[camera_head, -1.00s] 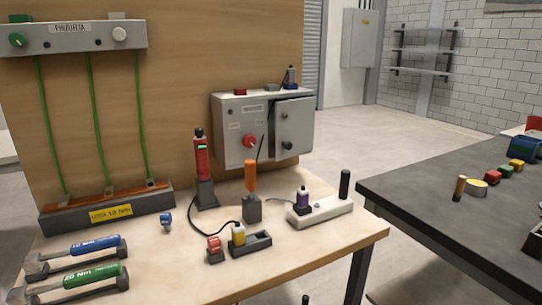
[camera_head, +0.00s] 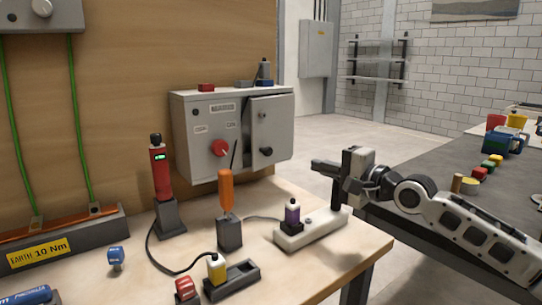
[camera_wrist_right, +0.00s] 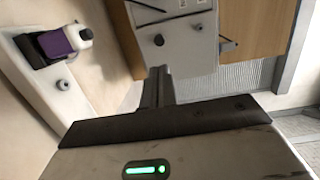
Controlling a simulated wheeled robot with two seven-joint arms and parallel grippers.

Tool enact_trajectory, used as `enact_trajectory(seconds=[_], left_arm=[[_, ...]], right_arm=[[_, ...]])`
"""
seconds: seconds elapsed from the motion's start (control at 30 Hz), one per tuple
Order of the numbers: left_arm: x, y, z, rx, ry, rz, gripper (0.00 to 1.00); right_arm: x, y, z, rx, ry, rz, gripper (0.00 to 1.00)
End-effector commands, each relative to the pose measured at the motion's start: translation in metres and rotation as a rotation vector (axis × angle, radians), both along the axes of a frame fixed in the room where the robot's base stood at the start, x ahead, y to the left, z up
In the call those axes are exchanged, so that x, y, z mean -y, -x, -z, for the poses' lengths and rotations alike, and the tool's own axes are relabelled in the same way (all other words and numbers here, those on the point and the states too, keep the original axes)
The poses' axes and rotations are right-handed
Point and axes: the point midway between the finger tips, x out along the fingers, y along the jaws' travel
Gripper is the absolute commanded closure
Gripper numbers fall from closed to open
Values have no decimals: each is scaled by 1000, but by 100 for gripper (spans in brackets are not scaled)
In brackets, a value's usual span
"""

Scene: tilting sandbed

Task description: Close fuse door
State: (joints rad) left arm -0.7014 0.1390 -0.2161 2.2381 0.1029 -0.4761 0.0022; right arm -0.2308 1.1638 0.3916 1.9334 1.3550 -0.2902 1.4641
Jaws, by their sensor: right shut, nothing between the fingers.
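The grey fuse box (camera_head: 205,150) stands at the back of the wooden bench against the wooden panel. Its fuse door (camera_head: 273,122), on the right of its front, stands ajar and carries a dark round knob (camera_head: 266,151). My right gripper (camera_head: 318,165) is shut and empty, in the air to the right of the door and apart from it. In the right wrist view its closed fingers (camera_wrist_right: 160,80) point toward a light grey panel of the box (camera_wrist_right: 185,45) with a dark knob. My left gripper is not in view.
A white block with a purple-banded bottle (camera_head: 292,213) lies below my right gripper. An orange-handled tool (camera_head: 226,190) and a red device (camera_head: 161,175) stand in front of the box. A dark table (camera_head: 440,165) is at the right.

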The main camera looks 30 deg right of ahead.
Motion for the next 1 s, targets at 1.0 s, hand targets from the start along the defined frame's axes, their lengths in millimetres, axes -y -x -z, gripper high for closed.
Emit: enact_trajectory(seconds=[1.0], left_arm=[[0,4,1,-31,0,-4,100]], right_arm=[[-27,-117,4,1,3,1,100]])
